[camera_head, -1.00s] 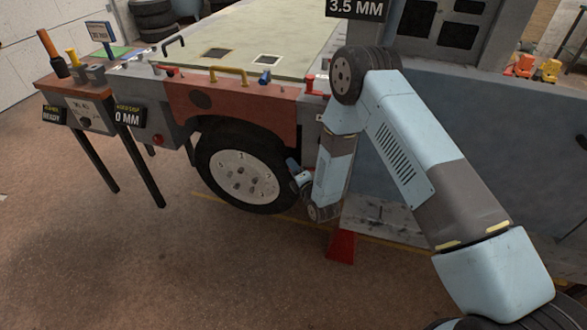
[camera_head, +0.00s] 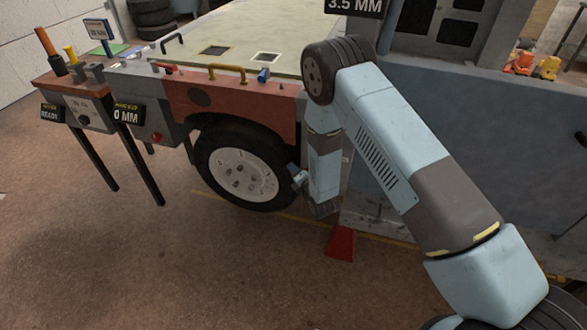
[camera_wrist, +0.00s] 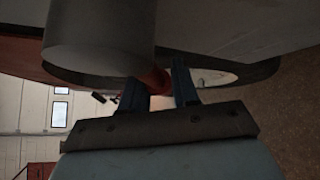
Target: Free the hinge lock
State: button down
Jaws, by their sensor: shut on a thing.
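My gripper (camera_wrist: 158,88) is in the wrist view, its two dark blue fingers on either side of a red part (camera_wrist: 156,79), which I take to be the hinge lock's handle. The fingers are shut on it. A large grey cylinder (camera_wrist: 97,38) stands just beside the red part and hides some of it. In the head view my gripper (camera_head: 297,176) is low, at the right side of the wheel (camera_head: 243,172), below the red panel's right end. What it holds is hidden there.
The red side panel (camera_head: 240,107) carries a yellow handle (camera_head: 228,73) on top. A control stand (camera_head: 82,105) with a "0 MM" sign is at the left. A red wedge-shaped piece (camera_head: 341,243) stands on the floor below my arm. The floor at front left is clear.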

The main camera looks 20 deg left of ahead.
jog(key=shift+d+f+n+h, duration=0.15)
jog(key=shift+f+n+h, duration=0.15)
jog(key=shift+h, duration=0.1)
jog(key=c, duration=0.9)
grip_release()
jog(key=shift+c, duration=0.2)
